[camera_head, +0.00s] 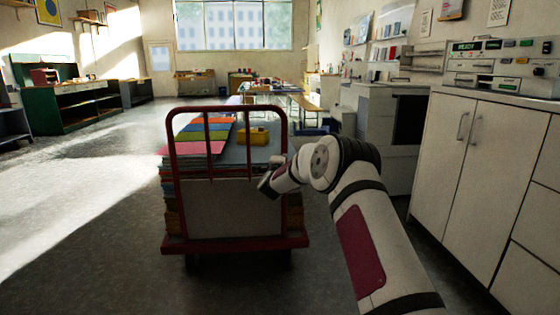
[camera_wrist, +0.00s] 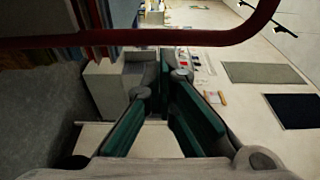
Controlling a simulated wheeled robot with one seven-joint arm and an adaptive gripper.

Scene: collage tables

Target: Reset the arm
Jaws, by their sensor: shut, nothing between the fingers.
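My arm (camera_head: 362,225) reaches forward from the lower right and bends at its upper joint. Its end, my gripper (camera_head: 267,185), hangs small and dark at the right side of the red trolley's handle frame (camera_head: 172,140). In the wrist view my gripper (camera_wrist: 155,88) shows its green finger pads, with nothing held between them. It is shut and empty. Whether it touches the trolley cannot be told.
The trolley carries stacked coloured sheets (camera_head: 205,135) and a yellow box (camera_head: 253,136). A red rail (camera_wrist: 150,38) crosses the wrist view close by. White cabinets (camera_head: 485,165) stand right. Open floor (camera_head: 75,220) lies left.

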